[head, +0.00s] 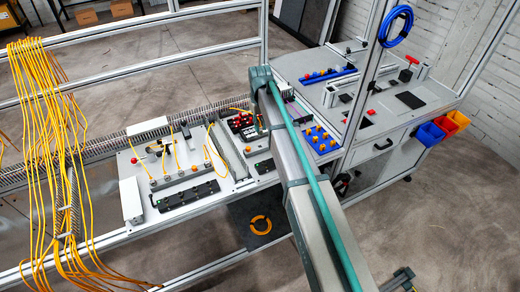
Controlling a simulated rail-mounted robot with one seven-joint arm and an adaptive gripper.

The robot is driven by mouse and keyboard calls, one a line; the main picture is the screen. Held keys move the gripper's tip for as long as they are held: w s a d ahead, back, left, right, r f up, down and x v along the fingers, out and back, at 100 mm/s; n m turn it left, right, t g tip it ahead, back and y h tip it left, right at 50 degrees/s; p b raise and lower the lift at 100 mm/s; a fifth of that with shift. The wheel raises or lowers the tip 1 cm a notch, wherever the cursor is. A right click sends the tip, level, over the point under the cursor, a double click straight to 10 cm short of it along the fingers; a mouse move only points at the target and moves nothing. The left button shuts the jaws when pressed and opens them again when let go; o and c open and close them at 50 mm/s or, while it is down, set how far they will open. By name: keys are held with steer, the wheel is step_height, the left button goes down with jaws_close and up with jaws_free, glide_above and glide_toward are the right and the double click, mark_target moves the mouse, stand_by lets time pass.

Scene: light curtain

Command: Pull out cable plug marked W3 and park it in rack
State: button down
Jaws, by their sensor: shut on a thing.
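My arm crosses the view from the bottom right up to the light curtain panel. My gripper (261,122) is only partly visible at the left edge of my arm, over the right part of the panel. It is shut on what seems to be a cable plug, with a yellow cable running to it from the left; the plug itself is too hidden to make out. Yellow cables (177,150) with orange plugs stand in a grey strip (182,180) on the white panel. The W3 marking cannot be read. A blue rack with orange pieces (322,138) lies right of my arm.
A black connector block (188,195) lies at the panel's front. A black-red device (241,122) stands beside my gripper. Hanging yellow cables (50,130) fill the left. A grey workbench (400,110) with blue and orange bins (430,133) stands right. Frame posts surround the panel.

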mark_target(260, 134)
steer(key=shift+f+b, duration=1.05)
steer(key=shift+f, duration=1.8)
steer(key=shift+f+b, duration=0.3)
steer(key=shift+f, duration=0.8)
stand_by(1.4)
steer(key=c, duration=0.7)
jaws_free()
steer(key=shift+o, duration=0.2)
steer(key=shift+r, duration=0.1)
steer(key=shift+r+p, duration=1.9)
steer(key=shift+r, duration=1.8)
